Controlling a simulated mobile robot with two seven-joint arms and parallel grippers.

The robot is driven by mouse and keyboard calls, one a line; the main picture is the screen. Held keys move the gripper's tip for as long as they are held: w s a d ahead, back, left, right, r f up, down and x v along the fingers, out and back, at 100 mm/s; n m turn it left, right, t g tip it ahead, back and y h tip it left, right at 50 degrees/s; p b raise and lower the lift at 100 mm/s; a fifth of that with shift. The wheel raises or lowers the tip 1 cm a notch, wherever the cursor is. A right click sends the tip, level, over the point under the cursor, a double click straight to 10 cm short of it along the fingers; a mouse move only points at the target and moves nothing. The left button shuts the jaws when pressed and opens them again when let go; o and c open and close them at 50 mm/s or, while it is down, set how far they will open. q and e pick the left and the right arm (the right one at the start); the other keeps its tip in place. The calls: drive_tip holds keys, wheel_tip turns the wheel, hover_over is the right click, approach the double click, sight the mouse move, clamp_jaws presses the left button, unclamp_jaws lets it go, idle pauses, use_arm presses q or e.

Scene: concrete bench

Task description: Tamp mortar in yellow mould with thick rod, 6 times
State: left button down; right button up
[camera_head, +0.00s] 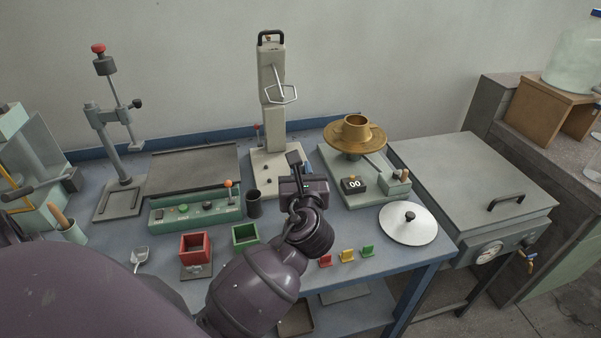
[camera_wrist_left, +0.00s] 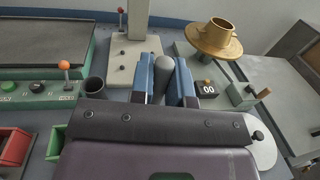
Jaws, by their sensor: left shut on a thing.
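My left gripper (camera_head: 300,170) is above the bench, just right of the dark cup (camera_head: 254,205). In the left wrist view the gripper's blue fingers (camera_wrist_left: 164,82) are shut on a grey, round-topped rod (camera_wrist_left: 163,67). The rod's lower end is hidden. No yellow mould shows; my arm covers part of the bench right of the green mould (camera_head: 246,235). A red mould (camera_head: 195,247) stands left of the green one. Mortar cannot be made out. My right gripper is not in view.
A small yellow marker (camera_head: 347,255) stands between a red and a green one near the front edge. A brass flow table (camera_head: 355,138), a counter reading 00 (camera_head: 354,184) and a white round lid (camera_head: 408,223) are to the right. A tall press (camera_head: 272,100) stands behind.

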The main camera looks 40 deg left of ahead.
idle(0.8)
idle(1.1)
use_arm(q)
drive_tip(key=shift+a, duration=0.1)
